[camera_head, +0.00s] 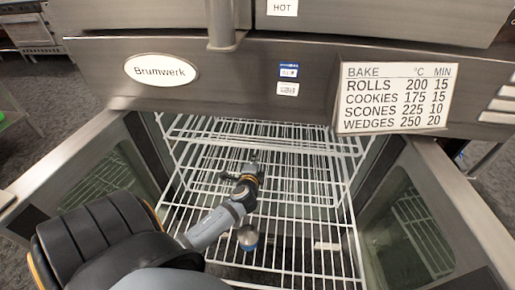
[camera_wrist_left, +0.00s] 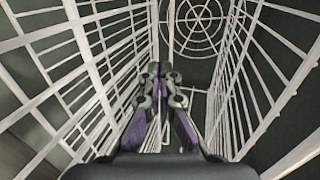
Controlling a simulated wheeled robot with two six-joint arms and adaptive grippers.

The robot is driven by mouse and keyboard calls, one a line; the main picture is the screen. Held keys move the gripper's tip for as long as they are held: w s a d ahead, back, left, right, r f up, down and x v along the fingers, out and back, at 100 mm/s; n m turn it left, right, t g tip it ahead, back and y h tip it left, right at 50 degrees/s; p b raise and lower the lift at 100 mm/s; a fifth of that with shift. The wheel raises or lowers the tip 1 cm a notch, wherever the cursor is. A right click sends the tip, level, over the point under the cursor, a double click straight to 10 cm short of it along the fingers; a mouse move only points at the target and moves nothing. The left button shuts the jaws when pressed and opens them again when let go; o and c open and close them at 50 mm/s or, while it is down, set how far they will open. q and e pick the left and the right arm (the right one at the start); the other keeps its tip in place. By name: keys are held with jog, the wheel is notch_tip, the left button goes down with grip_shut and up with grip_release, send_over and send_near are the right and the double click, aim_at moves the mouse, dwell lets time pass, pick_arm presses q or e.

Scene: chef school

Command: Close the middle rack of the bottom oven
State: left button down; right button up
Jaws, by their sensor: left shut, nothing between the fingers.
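The bottom oven is open in the head view, with white wire racks inside. One rack (camera_head: 300,262) extends far toward me, its wires running low in the picture. Another rack's cross bar (camera_head: 300,150) lies farther back and above. I cannot tell for sure which one is the middle rack. My left gripper (camera_head: 252,160) reaches into the oven over the wires, shut and empty. In the left wrist view its fingertips (camera_wrist_left: 160,68) are together, with wire racks (camera_wrist_left: 90,60) around them; contact with a wire cannot be told. My right gripper is not in view.
An oven door with a glass pane stands open on the left (camera_head: 65,160) and another on the right (camera_head: 440,190). The oven's front panel (camera_head: 220,90) hangs above the opening. A round fan grille (camera_wrist_left: 196,22) shows in the left wrist view.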

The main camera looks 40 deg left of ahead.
aim_at(257, 149)
pick_arm(q)
jog(key=x, duration=0.4)
jog(key=r+x, duration=0.1)
jog(key=x, duration=0.1)
jog(key=shift+w+a+b, duration=0.3)
jog(key=shift+w+b, duration=0.05)
jog(key=shift+b, duration=0.05)
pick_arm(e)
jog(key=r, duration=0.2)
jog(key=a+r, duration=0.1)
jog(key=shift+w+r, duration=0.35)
pick_arm(q)
jog(key=shift+w, duration=0.1)
